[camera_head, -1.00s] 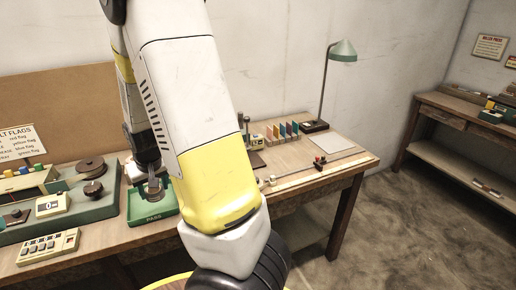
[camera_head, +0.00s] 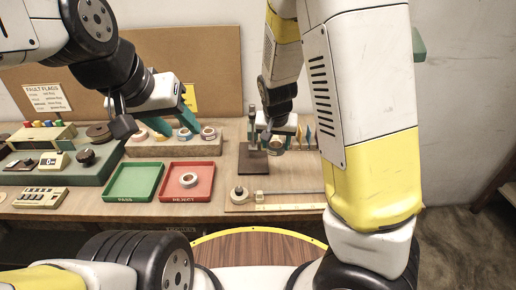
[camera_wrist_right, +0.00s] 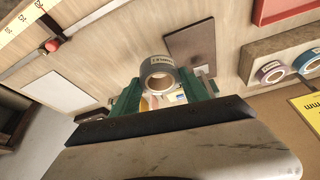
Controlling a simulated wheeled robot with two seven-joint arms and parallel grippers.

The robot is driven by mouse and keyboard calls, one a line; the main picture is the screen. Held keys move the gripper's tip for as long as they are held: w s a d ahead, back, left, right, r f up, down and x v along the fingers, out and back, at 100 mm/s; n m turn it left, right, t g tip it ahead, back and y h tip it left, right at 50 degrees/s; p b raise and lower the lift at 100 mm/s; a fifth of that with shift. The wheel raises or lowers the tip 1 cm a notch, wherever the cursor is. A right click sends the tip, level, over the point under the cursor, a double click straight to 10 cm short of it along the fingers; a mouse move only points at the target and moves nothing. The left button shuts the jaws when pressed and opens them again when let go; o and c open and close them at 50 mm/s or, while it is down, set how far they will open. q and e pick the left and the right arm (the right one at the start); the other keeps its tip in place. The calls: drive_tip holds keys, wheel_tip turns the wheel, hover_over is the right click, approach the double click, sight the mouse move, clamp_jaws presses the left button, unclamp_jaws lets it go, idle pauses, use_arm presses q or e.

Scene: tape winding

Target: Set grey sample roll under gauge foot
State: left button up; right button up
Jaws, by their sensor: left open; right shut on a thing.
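The grey sample roll (camera_wrist_right: 157,73) is a short ring with a white label, upright between the green fingers of my right gripper (camera_wrist_right: 165,92) in the right wrist view. In the head view my right gripper (camera_head: 278,138) is shut on it just right of the gauge post (camera_head: 253,125), above or beside the gauge's dark base plate (camera_head: 252,160). The plate also shows in the right wrist view (camera_wrist_right: 190,42), apart from the roll. I cannot make out the gauge foot. My left gripper (camera_head: 178,118) is open over the roll rack (camera_head: 150,148).
Several rolls stand in the rack. A ruler strip (camera_head: 285,207) lies at the bench front. A green device (camera_head: 60,170) stands on the left.

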drive_tip(key=s+a+r+m+h, duration=0.15)
drive_tip(key=a+r, duration=0.35)
drive_tip(key=a, duration=0.5)
drive_tip(key=shift+m+y, duration=0.25)
drive_tip(key=shift+m, duration=0.3)
drive_tip(key=f, duration=1.4)
drive_tip(key=shift+w+a+f, duration=0.1)
drive_tip(key=shift+w, duration=0.1)
drive_tip(key=w, duration=0.1)
drive_tip(key=w+d, duration=0.1)
drive_tip(key=w, duration=0.1)
drive_tip(key=shift+r, duration=0.2)
drive_tip(key=shift+w+d, duration=0.25)
drive_tip(key=shift+w, duration=0.3)
drive_tip(key=w, duration=0.1)
drive_tip(key=w+d, duration=0.1)
drive_tip(key=w, duration=0.1)
drive_tip(key=shift+w+d, duration=0.2)
drive_tip(key=shift+d, duration=0.05)
drive_tip(key=shift+s+f, duration=0.15)
drive_tip(key=shift+f, duration=0.4)
drive_tip(key=shift+a, duration=0.1)
drive_tip(key=shift+f, duration=0.1)
